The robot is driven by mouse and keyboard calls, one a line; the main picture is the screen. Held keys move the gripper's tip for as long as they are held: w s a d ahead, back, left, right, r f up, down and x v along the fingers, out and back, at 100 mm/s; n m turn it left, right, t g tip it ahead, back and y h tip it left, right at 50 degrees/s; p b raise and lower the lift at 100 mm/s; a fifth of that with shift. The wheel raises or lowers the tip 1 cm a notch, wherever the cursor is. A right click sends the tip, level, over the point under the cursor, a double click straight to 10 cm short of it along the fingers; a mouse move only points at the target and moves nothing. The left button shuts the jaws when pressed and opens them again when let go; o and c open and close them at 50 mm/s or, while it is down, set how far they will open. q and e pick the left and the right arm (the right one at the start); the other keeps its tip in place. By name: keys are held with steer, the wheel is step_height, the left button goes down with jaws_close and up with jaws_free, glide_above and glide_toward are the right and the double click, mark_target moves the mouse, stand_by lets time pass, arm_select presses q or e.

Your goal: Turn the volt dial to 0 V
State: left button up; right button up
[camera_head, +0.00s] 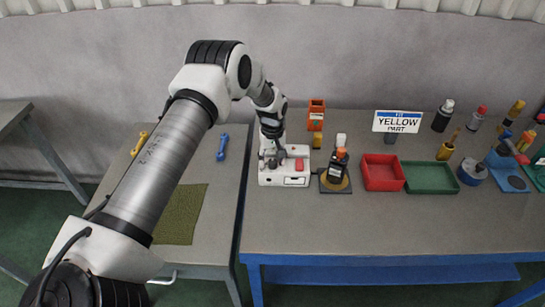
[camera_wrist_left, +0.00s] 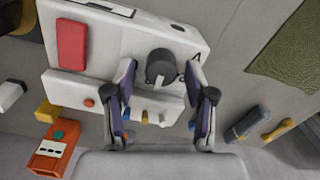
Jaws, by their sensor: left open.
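A white box-shaped device (camera_head: 284,178) stands at the left end of the right-hand bench. It also shows in the left wrist view (camera_wrist_left: 130,43), with a red block-like part (camera_wrist_left: 71,45) and a small orange button (camera_wrist_left: 89,102) on its face. The dark round dial (camera_wrist_left: 161,64) sits on this face; its pointer setting is too small to read. My left gripper (camera_wrist_left: 161,76) is open, with one finger on each side of the dial. Whether the fingers touch it I cannot tell. In the head view the gripper (camera_head: 271,158) partly hides the device's top. My right gripper is not in view.
Behind the device stands an orange box (camera_head: 316,114). A blue wrench (camera_head: 222,147) and green mat (camera_head: 181,214) lie on the left bench.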

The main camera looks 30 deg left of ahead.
arm_select(q)
steer(key=shift+s+d+r, duration=0.1)
steer(key=shift+r, duration=0.05)
steer(key=shift+s+d+r, duration=0.15)
steer(key=shift+s+r, duration=0.1)
steer(key=shift+c, duration=1.4)
steer(key=shift+s+d, duration=0.1)
jaws_close()
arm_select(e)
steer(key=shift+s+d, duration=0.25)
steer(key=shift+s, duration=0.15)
